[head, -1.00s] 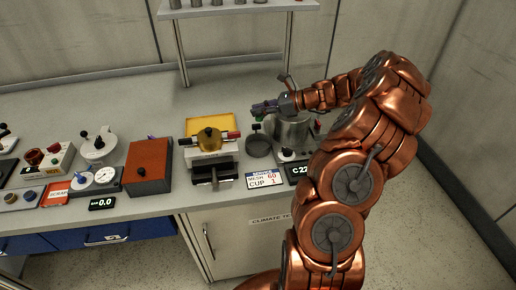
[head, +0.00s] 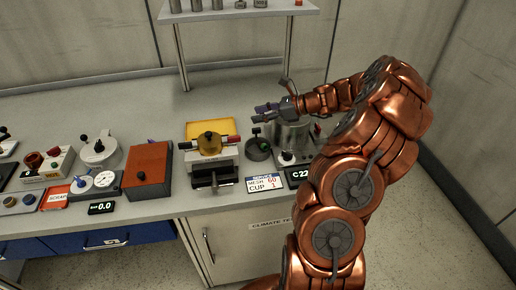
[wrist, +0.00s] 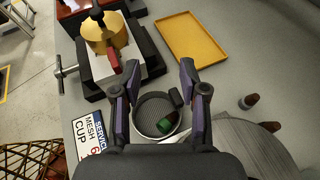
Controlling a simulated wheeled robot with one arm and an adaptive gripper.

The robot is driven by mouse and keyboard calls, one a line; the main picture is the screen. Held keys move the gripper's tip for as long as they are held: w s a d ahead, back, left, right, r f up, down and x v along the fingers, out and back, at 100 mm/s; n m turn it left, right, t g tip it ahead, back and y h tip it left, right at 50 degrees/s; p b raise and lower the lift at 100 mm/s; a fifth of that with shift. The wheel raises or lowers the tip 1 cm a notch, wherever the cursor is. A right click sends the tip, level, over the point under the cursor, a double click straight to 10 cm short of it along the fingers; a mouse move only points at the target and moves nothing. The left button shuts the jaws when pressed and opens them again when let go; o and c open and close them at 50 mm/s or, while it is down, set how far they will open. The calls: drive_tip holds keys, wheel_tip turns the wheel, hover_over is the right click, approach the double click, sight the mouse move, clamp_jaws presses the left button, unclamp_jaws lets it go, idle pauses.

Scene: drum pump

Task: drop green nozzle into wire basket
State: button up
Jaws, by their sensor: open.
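The green nozzle (wrist: 165,125) lies inside a round, grey, mesh-bottomed basket (wrist: 141,117) in the wrist view. A reddish part shows beside its green body. In the head view this basket (head: 258,152) stands on the bench, left of a metal pot, with a small green patch inside. My gripper (wrist: 158,68) is open, its two purple-padded fingers spread to either side of the basket's opening. Nothing is between the fingers. In the head view my gripper (head: 268,107) is above and behind the basket.
A yellow tray (wrist: 190,45) and a gold-topped clamp device (head: 209,143) stand left of the basket. The metal pot (head: 291,135) is close on the right. A label card (head: 266,183) lies in front. A rust-coloured wire lattice (wrist: 35,158) shows at the wrist view's lower left.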

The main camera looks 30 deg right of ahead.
drive_tip(key=v, duration=1.1)
drive_tip(key=shift+s, duration=0.2)
drive_tip(key=shift+d+r, duration=0.1)
drive_tip(key=shift+r, duration=0.05)
drive_tip(key=s+a+r+n+g, duration=0.1)
drive_tip(key=s+a+n+g, duration=0.2)
drive_tip(key=a, duration=0.7)
drive_tip(key=s+a+r+n+g, duration=0.1)
drive_tip(key=a+n+g, duration=0.2)
drive_tip(key=a+n, duration=0.45)
drive_tip(key=s+a+r+n+g, duration=0.1)
drive_tip(key=s+a+n+g, duration=0.2)
drive_tip(key=a, duration=0.8)
drive_tip(key=s+a+f+n+g+h, duration=0.2)
drive_tip(key=s+a+n+h, duration=0.4)
drive_tip(key=s, duration=0.5)
drive_tip(key=s+d+f+n+h, duration=0.2)
drive_tip(key=s+n, duration=0.5)
drive_tip(key=s, duration=0.5)
drive_tip(key=shift+d+f+h, duration=0.2)
drive_tip(key=shift+d+h, duration=0.15)
drive_tip(key=shift+h, duration=0.45)
